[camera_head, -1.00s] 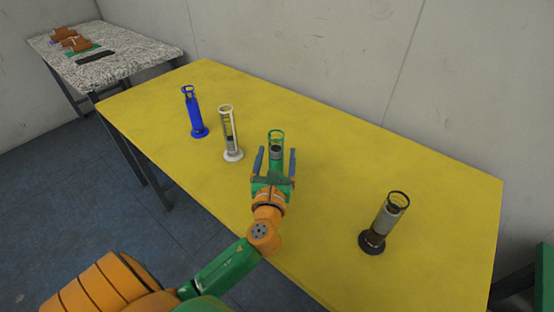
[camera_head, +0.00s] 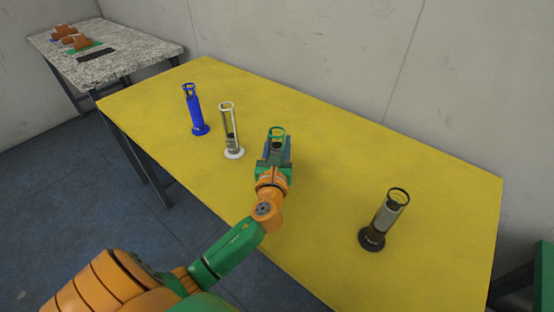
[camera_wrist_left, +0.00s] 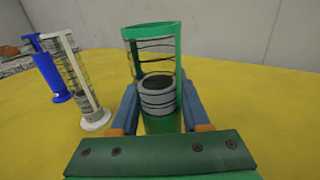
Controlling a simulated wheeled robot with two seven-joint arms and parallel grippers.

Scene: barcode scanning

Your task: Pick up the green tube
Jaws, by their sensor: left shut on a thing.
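The green tube (camera_head: 278,133) stands upright on the yellow table (camera_head: 330,150), with a clear upper part and a dark-topped grey cylinder inside. My left gripper (camera_head: 275,152) is shut on it, one blue finger on each side. In the left wrist view the green tube (camera_wrist_left: 155,70) rises between the fingers (camera_wrist_left: 158,108), its rim above them. Its base is hidden behind the gripper. My right gripper is not in view.
A white tube (camera_head: 230,130) and a blue tube (camera_head: 194,108) stand to the left. A black tube (camera_head: 384,220) stands at the right. A speckled side table (camera_head: 120,62) holding orange-brown objects is at the far left. The yellow table between the green and black tubes is clear.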

